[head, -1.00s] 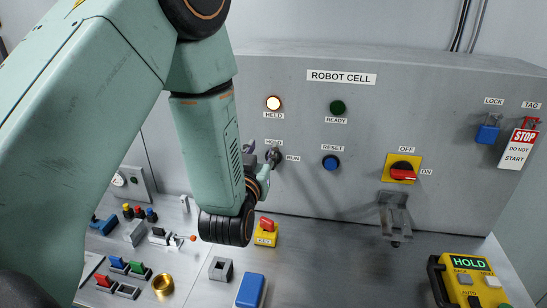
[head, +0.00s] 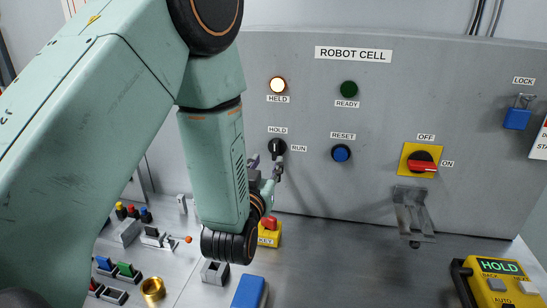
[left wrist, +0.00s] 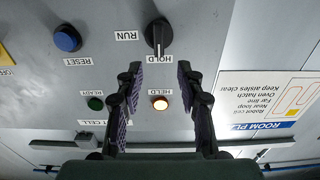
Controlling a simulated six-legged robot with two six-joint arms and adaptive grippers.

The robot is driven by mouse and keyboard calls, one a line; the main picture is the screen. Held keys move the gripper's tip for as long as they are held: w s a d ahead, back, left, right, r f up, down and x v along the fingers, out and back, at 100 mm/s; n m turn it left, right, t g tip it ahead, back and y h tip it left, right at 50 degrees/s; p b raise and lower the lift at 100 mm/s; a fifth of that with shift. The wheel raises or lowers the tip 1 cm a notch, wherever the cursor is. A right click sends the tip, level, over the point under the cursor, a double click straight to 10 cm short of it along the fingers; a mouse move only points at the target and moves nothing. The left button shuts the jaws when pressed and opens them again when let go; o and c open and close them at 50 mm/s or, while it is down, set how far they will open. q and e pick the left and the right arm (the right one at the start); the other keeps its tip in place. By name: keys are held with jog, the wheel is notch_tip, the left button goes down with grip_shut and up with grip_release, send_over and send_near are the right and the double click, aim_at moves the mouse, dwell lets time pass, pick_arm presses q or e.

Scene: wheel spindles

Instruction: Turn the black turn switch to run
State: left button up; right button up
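The black turn switch (head: 278,147) is on the grey ROBOT CELL panel, with HOLD above it and RUN at its right. In the left wrist view, which is upside down, the switch (left wrist: 157,36) has its white mark pointing to HOLD. My left gripper (left wrist: 158,70) is open and empty, its two fingers apart, with the switch beyond the gap between them. In the head view my left gripper (head: 274,172) is small and partly hidden by my wrist, just below the switch. I cannot tell whether it touches the switch. My right gripper is not in view.
The HELD lamp (head: 278,85) is lit and the READY lamp (head: 349,89) is dark. A blue RESET button (head: 341,153) and a red switch on yellow (head: 421,161) are to the right. A pendant (head: 497,280) reads HOLD. Small parts lie on the bench below.

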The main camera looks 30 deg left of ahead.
aim_at(274, 147)
pick_arm(q)
jog(key=p+x, duration=0.1)
jog(key=x, duration=0.5)
jog(key=shift+w+a, duration=0.15)
jog(key=shift+w, duration=0.2)
jog(key=shift+w+r, duration=0.1)
jog(key=shift+w, duration=0.65)
jog(key=shift+a, duration=0.1)
grip_shut()
